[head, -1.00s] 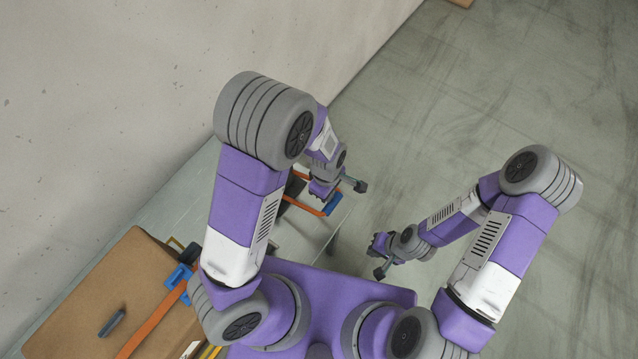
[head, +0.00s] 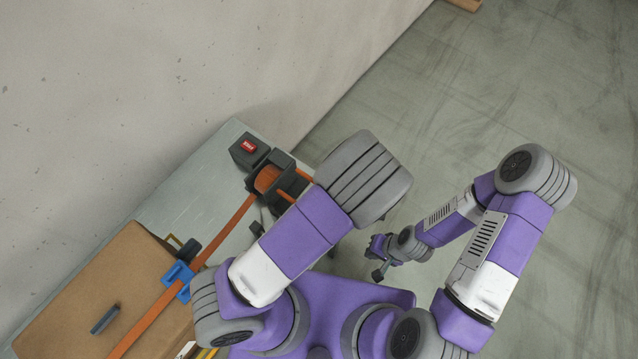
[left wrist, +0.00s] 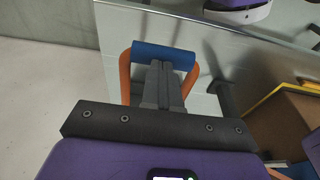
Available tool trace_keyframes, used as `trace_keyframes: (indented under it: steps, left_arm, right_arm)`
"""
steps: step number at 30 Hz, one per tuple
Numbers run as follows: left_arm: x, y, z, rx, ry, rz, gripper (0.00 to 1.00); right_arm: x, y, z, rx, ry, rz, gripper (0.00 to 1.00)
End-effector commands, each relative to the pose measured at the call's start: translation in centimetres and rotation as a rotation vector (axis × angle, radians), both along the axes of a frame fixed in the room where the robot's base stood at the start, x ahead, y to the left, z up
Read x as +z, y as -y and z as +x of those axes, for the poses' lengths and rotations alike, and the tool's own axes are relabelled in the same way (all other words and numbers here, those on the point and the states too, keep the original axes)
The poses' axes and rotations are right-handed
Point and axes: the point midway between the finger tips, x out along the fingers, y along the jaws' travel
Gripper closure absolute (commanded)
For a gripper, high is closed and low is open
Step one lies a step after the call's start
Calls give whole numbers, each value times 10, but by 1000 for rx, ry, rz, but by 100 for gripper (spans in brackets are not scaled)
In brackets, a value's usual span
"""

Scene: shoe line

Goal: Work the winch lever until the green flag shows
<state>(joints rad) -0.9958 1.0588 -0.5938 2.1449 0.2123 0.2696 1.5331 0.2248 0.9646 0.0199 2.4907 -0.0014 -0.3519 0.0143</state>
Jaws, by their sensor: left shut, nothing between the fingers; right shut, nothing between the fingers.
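The winch (head: 268,179) stands on the bench with an orange strap (head: 233,224) wound on its drum. A dark box behind it shows a small red flag (head: 248,146); no green shows. The lever's orange arms (head: 287,194) run under my left arm in the head view. In the left wrist view its blue grip (left wrist: 178,52) spans between the orange arms. My left gripper (left wrist: 160,68) is shut and empty, its fingertips overlapping the blue grip; whether they touch is unclear. The head view hides this gripper. My right gripper (head: 379,272) is shut and empty over the floor.
A brown carton (head: 75,290) lies under the strap at the lower left, with a blue buckle (head: 179,279) at its edge. The pale bench (head: 170,210) runs along the wall (head: 150,80). Open floor (head: 500,90) lies to the right.

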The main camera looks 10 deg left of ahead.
Motion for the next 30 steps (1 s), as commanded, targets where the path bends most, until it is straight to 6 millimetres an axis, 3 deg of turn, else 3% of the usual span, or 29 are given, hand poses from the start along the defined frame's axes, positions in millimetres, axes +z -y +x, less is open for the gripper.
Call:
trace_keyframes:
  steps: [1,10,16,25,30]
  left_arm:
    - [-7,3,-6,-7,-15,2,100]
    - [-9,2,-7,-3,-15,2,100]
    - [-2,-1,-7,0,-15,2,100]
    - [46,-17,0,-1,3,-1,100]
    - [83,1,-6,-7,7,-4,100]
  right_arm:
    - [-2,0,0,0,0,0,100]
    - [-3,0,0,0,0,0,100]
    - [3,0,0,0,0,0,100]
    - [40,0,0,0,0,0,100]
    - [39,0,0,0,0,0,100]
